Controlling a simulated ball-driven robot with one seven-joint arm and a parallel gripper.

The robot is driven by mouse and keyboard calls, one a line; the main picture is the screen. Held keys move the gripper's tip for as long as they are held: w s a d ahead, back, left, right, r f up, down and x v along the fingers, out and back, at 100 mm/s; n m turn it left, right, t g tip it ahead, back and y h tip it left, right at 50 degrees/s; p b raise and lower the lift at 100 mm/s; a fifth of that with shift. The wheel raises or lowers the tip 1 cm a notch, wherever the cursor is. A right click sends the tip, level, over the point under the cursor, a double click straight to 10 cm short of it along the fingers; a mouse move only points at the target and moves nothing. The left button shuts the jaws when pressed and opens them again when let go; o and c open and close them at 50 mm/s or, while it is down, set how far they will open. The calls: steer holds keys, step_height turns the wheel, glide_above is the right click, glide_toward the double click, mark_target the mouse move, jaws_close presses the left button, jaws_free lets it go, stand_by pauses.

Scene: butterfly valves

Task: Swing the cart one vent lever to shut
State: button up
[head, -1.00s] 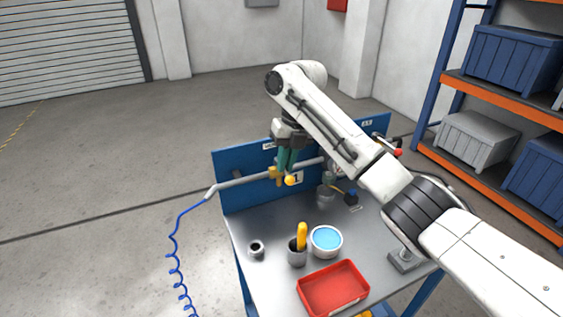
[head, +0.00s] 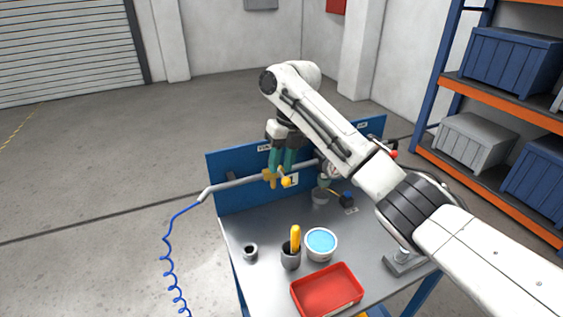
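A yellow valve lever (head: 286,182) with a rounded end sits on the grey pipe (head: 235,186) along the blue back panel of the cart. A yellow valve part (head: 268,175) shows just left of it. My gripper (head: 281,168) points down right above the lever, its two teal fingers apart with a gap between them. The fingertips are close to the lever, but I cannot tell whether they touch it or stand around it. My gripper and arm hide part of the pipe and panel.
The cart top holds a red tray (head: 327,291), a white bowl of blue liquid (head: 321,243), a dark cup with a yellow handle (head: 291,256) and a small cup (head: 250,252). A red knob (head: 393,154) shows at the right. A blue coiled hose (head: 168,262) hangs left.

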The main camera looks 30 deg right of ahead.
steer(key=shift+o, duration=0.4)
steer(key=shift+r, duration=0.1)
step_height(320, 180, up, 10)
steer(key=d, duration=0.2)
steer(key=shift+r, duration=0.15)
steer(key=shift+s, duration=0.15)
stand_by(0.3)
